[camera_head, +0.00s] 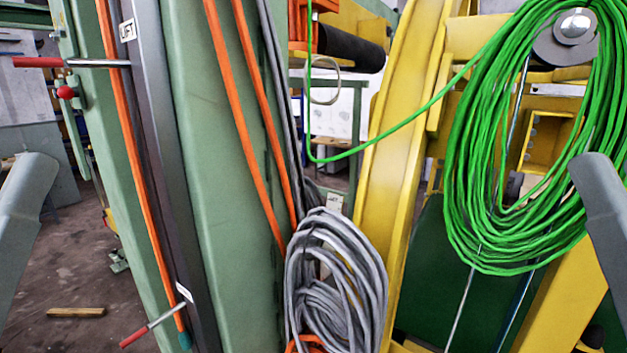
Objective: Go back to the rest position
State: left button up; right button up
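A grey link of my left arm (22,215) shows at the left edge. A grey link of my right arm (605,205) shows at the right edge. Both links are apart from each other, with the middle of the view between them. Neither gripper shows, so I cannot see what either one holds. No separate task object is named.
A green column (215,160) and a yellow beam (405,150) fill the middle. A coil of green cable (475,180) hangs at the right, and a grey cable coil (340,290) hangs low in the middle. Red-handled levers (38,62) stick out at left. Open floor (70,270) lies behind.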

notch_tip(320, 180, up, 30)
jog(key=p, duration=2.7)
notch_tip(320, 180, down, 61)
jog(key=b, duration=6.1)
jog(key=shift+f, duration=0.1)
